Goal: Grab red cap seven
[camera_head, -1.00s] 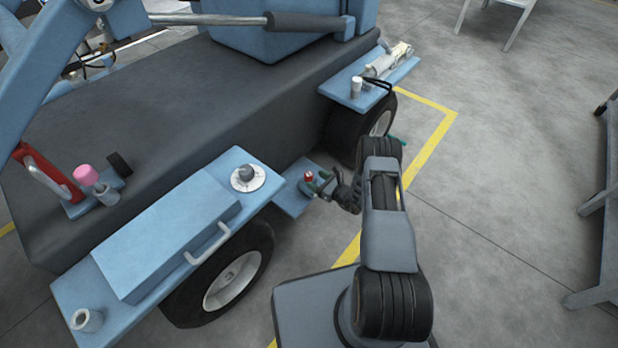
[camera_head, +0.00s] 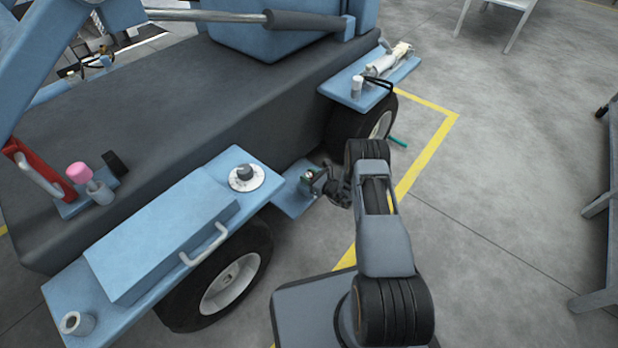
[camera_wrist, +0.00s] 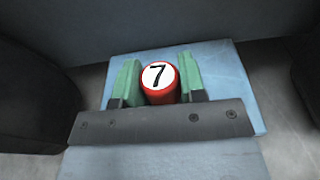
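The red cap seven (camera_wrist: 160,84) stands in the wrist view, with a white top disc bearing a black 7. It sits on a light blue ledge (camera_wrist: 230,76). The two green fingers of my gripper (camera_wrist: 159,80) stand on either side of the cap, very close to it. The gripper looks open around the cap, though any gaps are too thin to judge well. In the head view my gripper (camera_head: 312,178) is low at the blue ledge (camera_head: 288,196), and it hides most of the cap.
A blue bench with a box and handle (camera_head: 205,243) stands left of my gripper, above a wheel (camera_head: 232,285). Another wheel (camera_head: 378,125) and a blue shelf (camera_head: 345,93) are behind. A pink cap (camera_head: 78,170) is far left.

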